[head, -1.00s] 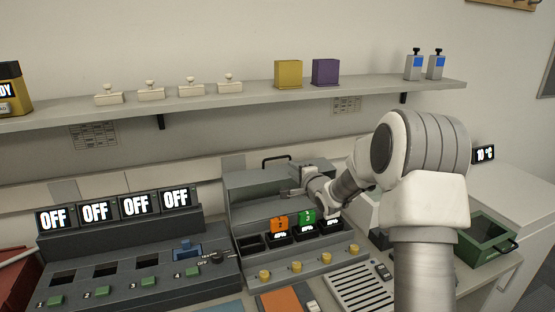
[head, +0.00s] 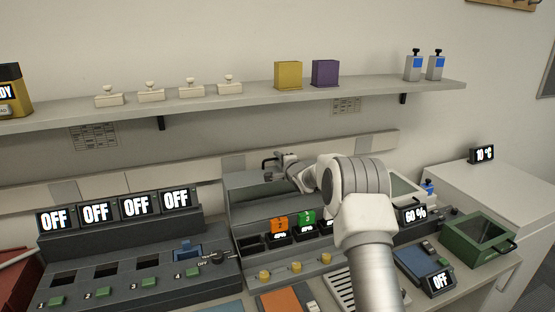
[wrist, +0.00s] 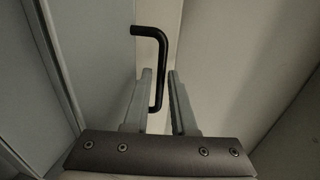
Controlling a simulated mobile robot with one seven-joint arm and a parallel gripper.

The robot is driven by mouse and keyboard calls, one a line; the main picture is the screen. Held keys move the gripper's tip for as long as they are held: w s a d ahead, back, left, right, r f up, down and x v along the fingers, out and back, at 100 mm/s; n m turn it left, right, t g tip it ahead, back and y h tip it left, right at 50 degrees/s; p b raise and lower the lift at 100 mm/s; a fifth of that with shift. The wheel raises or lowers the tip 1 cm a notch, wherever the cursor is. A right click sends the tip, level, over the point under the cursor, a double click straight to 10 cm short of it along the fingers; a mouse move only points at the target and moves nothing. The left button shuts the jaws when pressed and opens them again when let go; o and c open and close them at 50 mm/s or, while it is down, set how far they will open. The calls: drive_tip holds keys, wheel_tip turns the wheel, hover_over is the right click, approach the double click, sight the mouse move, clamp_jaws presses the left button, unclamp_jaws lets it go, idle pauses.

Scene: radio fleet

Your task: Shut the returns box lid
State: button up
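A black bar handle (head: 267,164) stands at the back of the grey-green box (head: 246,190) behind the row of slots. I take this as the returns box, but no label shows it. Whether its lid stands raised is hard to tell, as my arm hides its right part. My gripper (head: 279,159) is at this handle. In the wrist view, the black handle (wrist: 156,85) runs between the two fingers of my gripper (wrist: 160,74). The fingers are apart, with a narrow gap beside the bar, and do not look clamped on it.
A shelf (head: 200,106) with several blocks runs along the wall above. An orange piece (head: 279,224) and a green piece (head: 307,218) stand in the slots in front of my arm. A green glass-topped box (head: 476,240) stands at the right.

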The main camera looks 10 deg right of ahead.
drive_tip(key=shift+w+a+f, duration=0.1)
drive_tip(key=shift+w, duration=0.3)
drive_tip(key=shift+c, duration=0.3)
clamp_jaws()
idle(1.1)
